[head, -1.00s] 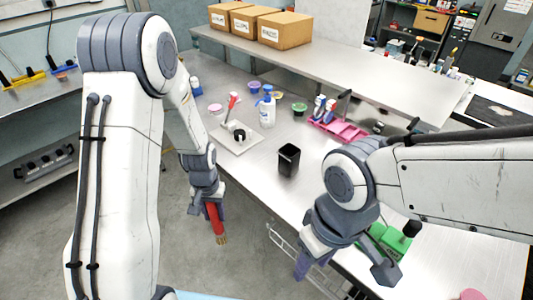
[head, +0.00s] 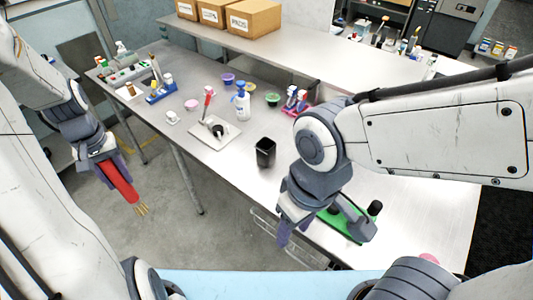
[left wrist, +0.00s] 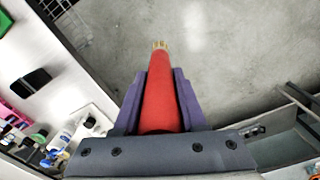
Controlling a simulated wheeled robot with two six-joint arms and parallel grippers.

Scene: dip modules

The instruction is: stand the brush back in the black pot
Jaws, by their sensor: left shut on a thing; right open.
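The black pot (head: 265,152) stands upright on the steel table near its front edge; it also shows at the left of the left wrist view (left wrist: 30,82). My left gripper (head: 112,172) is shut on the red brush (head: 122,183), left of the table and over the floor. The brush slants down, its pale bristles pointing away from the gripper. In the left wrist view the red handle (left wrist: 161,95) lies between the purple fingers. My right gripper (head: 322,232) is open and empty, right of the pot and near a green item. Part of the right gripper's surroundings is hidden by its arm.
A white board (head: 216,133) with a red-handled tool and a dark round part lies left of the pot. A spray bottle (head: 241,103) and several small tubs stand behind. A green item (head: 345,222) lies by my right gripper. A wire basket hangs below the table's front edge.

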